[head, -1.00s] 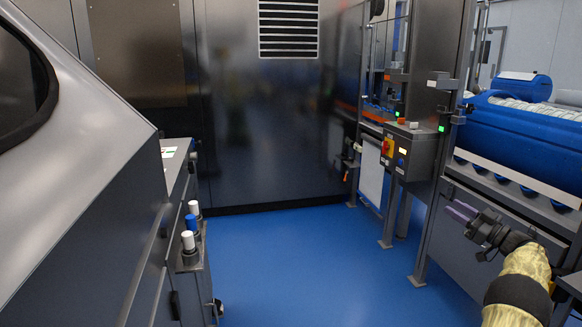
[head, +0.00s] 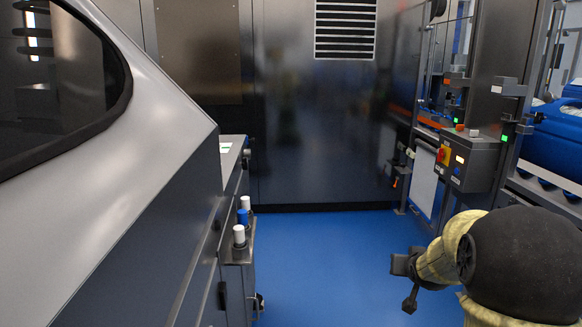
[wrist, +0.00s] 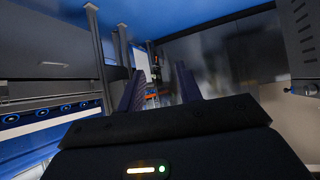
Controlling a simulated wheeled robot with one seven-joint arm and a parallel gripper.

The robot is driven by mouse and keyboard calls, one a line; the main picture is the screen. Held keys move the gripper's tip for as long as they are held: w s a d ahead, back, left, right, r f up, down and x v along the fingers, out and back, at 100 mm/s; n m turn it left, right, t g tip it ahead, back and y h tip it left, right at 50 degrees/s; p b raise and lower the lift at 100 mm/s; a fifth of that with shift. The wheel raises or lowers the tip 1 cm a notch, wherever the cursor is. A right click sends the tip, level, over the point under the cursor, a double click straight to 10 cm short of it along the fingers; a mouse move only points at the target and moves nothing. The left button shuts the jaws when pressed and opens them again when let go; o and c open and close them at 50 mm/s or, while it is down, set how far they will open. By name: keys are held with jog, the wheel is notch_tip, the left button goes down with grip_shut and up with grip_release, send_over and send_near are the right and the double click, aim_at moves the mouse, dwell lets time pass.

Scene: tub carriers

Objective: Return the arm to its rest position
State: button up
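My gripper (wrist: 159,80) shows in the wrist view with its two purple fingers apart and nothing between them. In the head view my arm is folded in the lower right, with its yellow sleeve and black joint near the camera. The dark end of the arm (head: 404,266) points left over the blue floor, apart from the machines. The fingers cannot be made out in the head view.
A grey machine with a sloped window (head: 150,130) fills the left. White and blue capped posts (head: 241,222) stand beside it. A control box (head: 470,160) and blue tub (head: 553,140) are at right. The blue floor (head: 320,250) between is clear.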

jog(key=s+a+f+n+g+y, duration=0.1)
jog(key=s+a+f+g, duration=0.2)
jog(key=s+a, duration=0.35)
jog(key=s+a+f+n+g+y, duration=0.1)
jog(key=s+a+f+g, duration=0.15)
jog(key=s, duration=0.75)
jog(key=s+a+f+n+g, duration=0.1)
jog(key=s+a+f+g, duration=0.1)
jog(key=s+a, duration=0.5)
jog(key=w+d+r+p+v, duration=0.1)
jog(key=w+p+v, duration=0.2)
jog(key=p+v, duration=1.4)
jog(key=w+d+r+p+v, duration=0.1)
jog(key=w+p+v, duration=0.3)
jog(key=p+v, duration=1.3)
jog(key=shift+d+r+p, duration=0.25)
jog(key=shift+d+p, duration=0.25)
jog(key=shift+p, duration=0.75)
jog(key=shift+w, duration=0.1)
notch_tip(320, 180, up, 17)
jog(key=p, duration=1.7)
